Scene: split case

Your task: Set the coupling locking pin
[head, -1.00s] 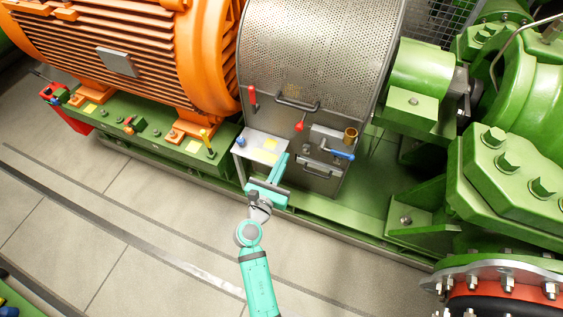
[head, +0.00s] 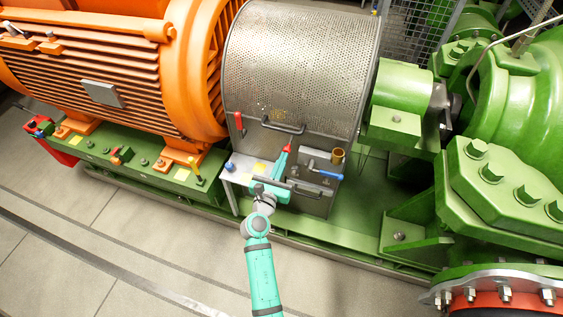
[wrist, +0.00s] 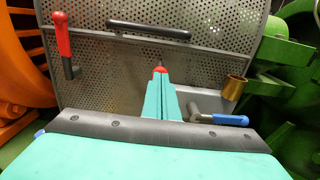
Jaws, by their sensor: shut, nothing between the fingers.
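My gripper (head: 283,160) is shut and empty in front of the perforated coupling guard (head: 290,70). In the wrist view its teal fingers (wrist: 161,95) lie together and point at a small red handle (wrist: 160,71) with a thin tip. The same red handle (head: 287,148) shows just past the fingertips in the head view; whether they touch I cannot tell. Left of it, a red-gripped lever (wrist: 64,42) stands upright on the guard. A blue-handled lever (wrist: 225,119) lies to the right, below a brass cup (wrist: 234,87). Which part is the locking pin is unclear.
A small shelf (head: 238,178) with a blue knob (head: 229,166) and yellow label stands left of my gripper. A black bar handle (wrist: 148,31) crosses the guard above. The orange motor (head: 110,70) is left, green pump housing (head: 520,110) right.

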